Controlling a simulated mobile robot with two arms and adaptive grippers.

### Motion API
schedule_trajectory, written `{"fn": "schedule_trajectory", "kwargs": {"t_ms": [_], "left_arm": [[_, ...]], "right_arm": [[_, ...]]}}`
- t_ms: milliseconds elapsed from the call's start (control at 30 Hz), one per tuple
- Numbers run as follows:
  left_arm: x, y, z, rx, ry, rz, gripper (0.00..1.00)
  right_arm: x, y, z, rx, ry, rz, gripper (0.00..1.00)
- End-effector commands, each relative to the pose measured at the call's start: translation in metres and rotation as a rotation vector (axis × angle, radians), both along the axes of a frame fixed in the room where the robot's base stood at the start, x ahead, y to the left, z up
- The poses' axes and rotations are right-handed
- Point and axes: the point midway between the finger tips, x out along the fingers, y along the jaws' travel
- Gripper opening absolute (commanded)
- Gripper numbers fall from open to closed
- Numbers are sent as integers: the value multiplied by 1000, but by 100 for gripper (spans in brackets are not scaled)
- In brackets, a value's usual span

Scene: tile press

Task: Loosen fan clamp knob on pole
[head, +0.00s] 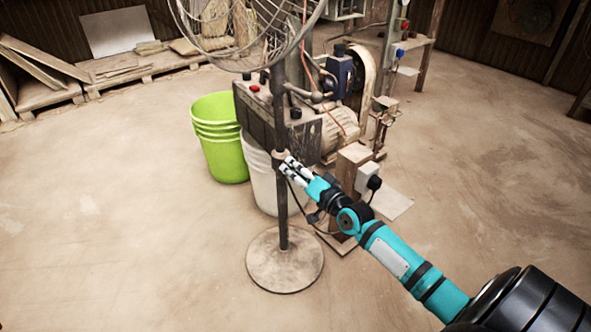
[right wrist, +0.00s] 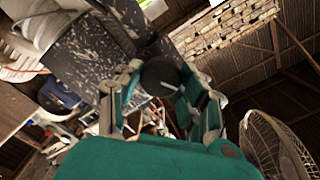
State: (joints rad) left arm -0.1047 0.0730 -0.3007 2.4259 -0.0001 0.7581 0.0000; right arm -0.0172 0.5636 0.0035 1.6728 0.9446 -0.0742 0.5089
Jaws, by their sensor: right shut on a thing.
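The fan (head: 232,48) stands on a dark upright pole (head: 282,215) with a round base plate (head: 285,262) on the floor. A pale clamp collar (head: 279,156) sits partway up the pole. My right gripper (head: 287,167) reaches in from the right at the collar's height. In the right wrist view, a round black knob (right wrist: 160,74) lies between the two fingers of my right gripper (right wrist: 160,98), and they are shut on it. The fan cage (right wrist: 275,150) also shows there at the lower right. In the head view my fingers hide the knob. My left gripper is out of view.
Stacked green buckets (head: 221,145) and a white bucket (head: 262,180) stand close behind the pole. A dusty machine (head: 262,116) with a motor (head: 338,128) stands behind it. A wooden post (head: 349,168) rises beside my right arm. The floor at left and front is clear.

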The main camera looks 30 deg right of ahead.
Motion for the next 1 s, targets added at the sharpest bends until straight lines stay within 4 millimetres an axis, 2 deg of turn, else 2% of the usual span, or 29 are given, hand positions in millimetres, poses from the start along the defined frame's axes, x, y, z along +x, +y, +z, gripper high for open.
{"fn": "schedule_trajectory", "kwargs": {"t_ms": [467,500,667,1000], "left_arm": [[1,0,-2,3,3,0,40],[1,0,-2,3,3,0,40],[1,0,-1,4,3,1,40],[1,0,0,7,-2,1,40]], "right_arm": [[0,1,-2,-15,4,1,6],[0,1,-2,-15,4,1,42],[0,0,-2,-14,2,1,63],[-4,0,-1,-13,1,1,63]]}}
